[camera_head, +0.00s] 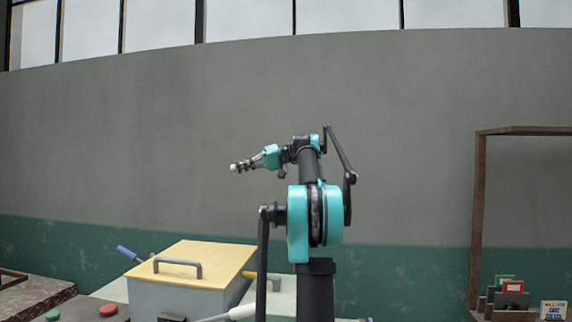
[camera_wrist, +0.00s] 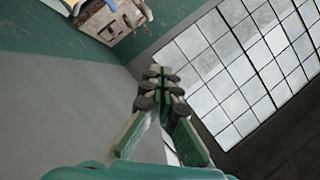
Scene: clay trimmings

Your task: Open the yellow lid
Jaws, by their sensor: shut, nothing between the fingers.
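The yellow lid (camera_head: 205,262) lies flat and closed on a grey box (camera_head: 178,298) at the lower left of the head view. A grey bar handle (camera_head: 178,265) stands on the lid near its front edge. My gripper (camera_head: 236,167) is raised well above the lid, a little to its right in the picture, and touches nothing. In the wrist view my gripper (camera_wrist: 162,75) has its fingers together with nothing between them. I cannot make out the lid in the wrist view.
A blue-handled tool (camera_head: 128,253) shows behind the box at left. A red button (camera_head: 108,310) and a green button (camera_head: 52,315) are in front of it. A wooden frame (camera_head: 478,215) with small boxes (camera_head: 512,288) stands at right. The air around my gripper is clear.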

